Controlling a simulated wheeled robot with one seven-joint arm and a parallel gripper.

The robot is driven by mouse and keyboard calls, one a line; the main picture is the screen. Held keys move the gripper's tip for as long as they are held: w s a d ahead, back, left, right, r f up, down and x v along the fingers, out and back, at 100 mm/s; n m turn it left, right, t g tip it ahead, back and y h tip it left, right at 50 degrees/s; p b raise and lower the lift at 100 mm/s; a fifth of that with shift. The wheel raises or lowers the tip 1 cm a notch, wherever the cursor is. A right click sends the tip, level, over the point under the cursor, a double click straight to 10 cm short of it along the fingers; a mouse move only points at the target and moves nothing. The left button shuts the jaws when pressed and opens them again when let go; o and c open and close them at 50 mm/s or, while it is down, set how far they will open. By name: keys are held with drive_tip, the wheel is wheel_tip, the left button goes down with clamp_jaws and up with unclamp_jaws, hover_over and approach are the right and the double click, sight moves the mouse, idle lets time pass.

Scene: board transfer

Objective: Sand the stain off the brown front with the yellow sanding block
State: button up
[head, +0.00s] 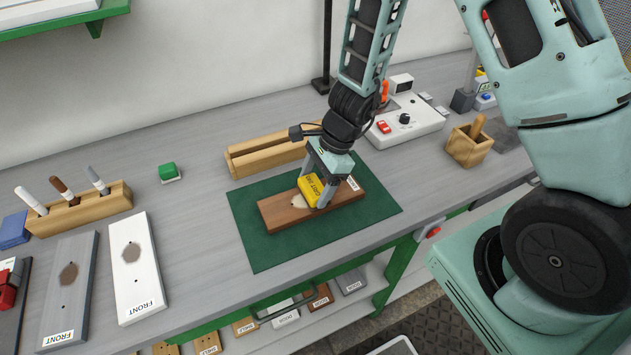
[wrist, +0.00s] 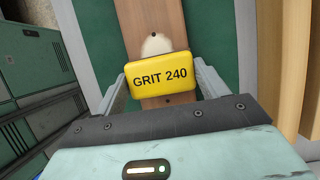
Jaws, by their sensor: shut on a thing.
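The brown front (head: 283,211) lies flat on the green mat (head: 262,247), with a FRONT label at its right end. A pale patch (head: 299,201) shows on its wood, partly hidden by the block; the patch also shows in the wrist view (wrist: 158,45). My gripper (head: 323,186) is shut on the yellow sanding block (wrist: 158,75), marked GRIT 240, and holds it over the brown front beside the pale patch. I cannot tell whether the block touches the wood. No dark stain shows on the visible part of the brown front.
A white front (head: 140,285) and a grey front (head: 68,300), each with a dark stain, lie at the left. A wooden holder (head: 262,158) stands behind the mat.

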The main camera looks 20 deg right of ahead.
drive_tip(key=shift+f+b, duration=0.35)
drive_tip(key=shift+a, duration=0.1)
idle(0.4)
